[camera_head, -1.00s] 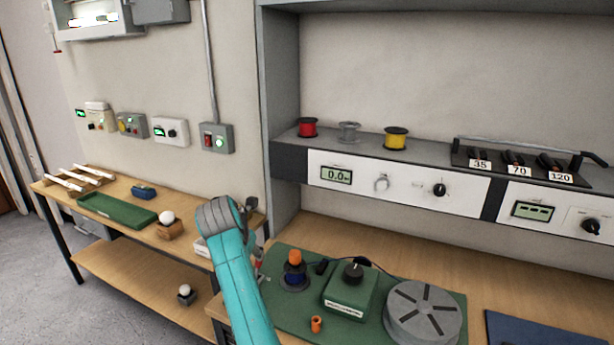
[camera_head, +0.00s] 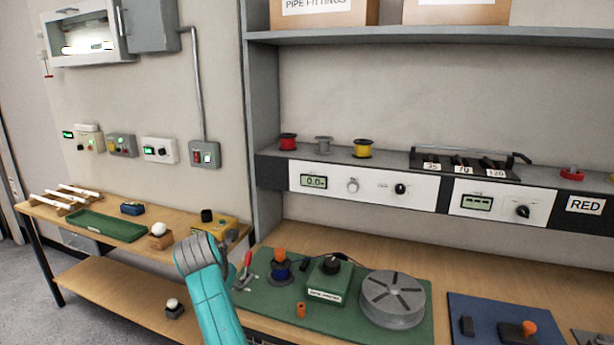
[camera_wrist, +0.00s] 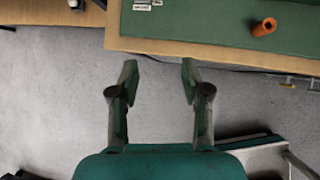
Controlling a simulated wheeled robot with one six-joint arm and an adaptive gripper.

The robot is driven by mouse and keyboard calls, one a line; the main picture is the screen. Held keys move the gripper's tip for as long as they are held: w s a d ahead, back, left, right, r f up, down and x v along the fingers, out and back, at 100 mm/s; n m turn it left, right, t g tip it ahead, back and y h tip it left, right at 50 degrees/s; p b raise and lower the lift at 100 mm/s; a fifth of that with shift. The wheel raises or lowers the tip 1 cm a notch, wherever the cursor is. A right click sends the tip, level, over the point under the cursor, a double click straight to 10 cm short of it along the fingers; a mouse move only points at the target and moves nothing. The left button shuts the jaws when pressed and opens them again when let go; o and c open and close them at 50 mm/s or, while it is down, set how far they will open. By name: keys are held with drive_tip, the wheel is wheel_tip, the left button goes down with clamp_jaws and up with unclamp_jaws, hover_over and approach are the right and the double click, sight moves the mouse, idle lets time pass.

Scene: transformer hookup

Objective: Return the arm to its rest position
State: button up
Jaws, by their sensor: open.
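My teal arm (camera_head: 212,300) rises from the bottom of the head view, with its grey joint in front of the gap between the two benches. My gripper is not visible in the head view. In the wrist view my gripper (camera_wrist: 158,78) is open and empty, its two fingers well apart over the grey floor. The front edge of the wooden bench (camera_wrist: 180,48) lies just ahead of the fingertips. Nothing touches the fingers.
A green mat (camera_head: 262,290) holds an orange cylinder (camera_head: 301,310), a green box with a knob (camera_head: 328,279) and a grey round turntable (camera_head: 392,298). A yellow box (camera_head: 218,228) and a green tray (camera_head: 105,226) are on the left bench. Bare floor (camera_wrist: 60,90) lies below the gripper.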

drive_tip(key=s+d+f+m+t, duration=0.1)
drive_tip(key=s+d+f+m, duration=0.15)
drive_tip(key=d+f, duration=0.4)
drive_tip(key=s+d+f+m+y, duration=0.1)
drive_tip(key=s+d+f+m, duration=0.15)
drive_tip(key=f, duration=0.65)
drive_tip(key=s+d+f+m+t, duration=0.1)
drive_tip(key=s+d+f+m, duration=0.15)
drive_tip(key=d+f, duration=0.4)
drive_tip(key=s+d+f+m+t, duration=0.1)
drive_tip(key=s+d+f+m, duration=0.35)
drive_tip(key=s, duration=0.35)
drive_tip(key=s+d+f+m, duration=0.3)
drive_tip(key=s+d+f, duration=0.3)
drive_tip(key=s, duration=0.2)
drive_tip(key=s+d+r+m+t, duration=0.15)
drive_tip(key=s+d+m, duration=0.25)
drive_tip(key=s, duration=0.7)
drive_tip(key=s+d+r+m+t, duration=0.1)
drive_tip(key=s+d+r+m, duration=0.3)
drive_tip(key=s, duration=0.7)
drive_tip(key=s+d+r+m+t, duration=0.2)
drive_tip(key=s+d+r+m, duration=0.2)
drive_tip(key=s+r+m, duration=0.6)
drive_tip(key=s+r, duration=0.5)
drive_tip(key=shift+h, duration=0.4)
drive_tip(key=shift+r, duration=0.1)
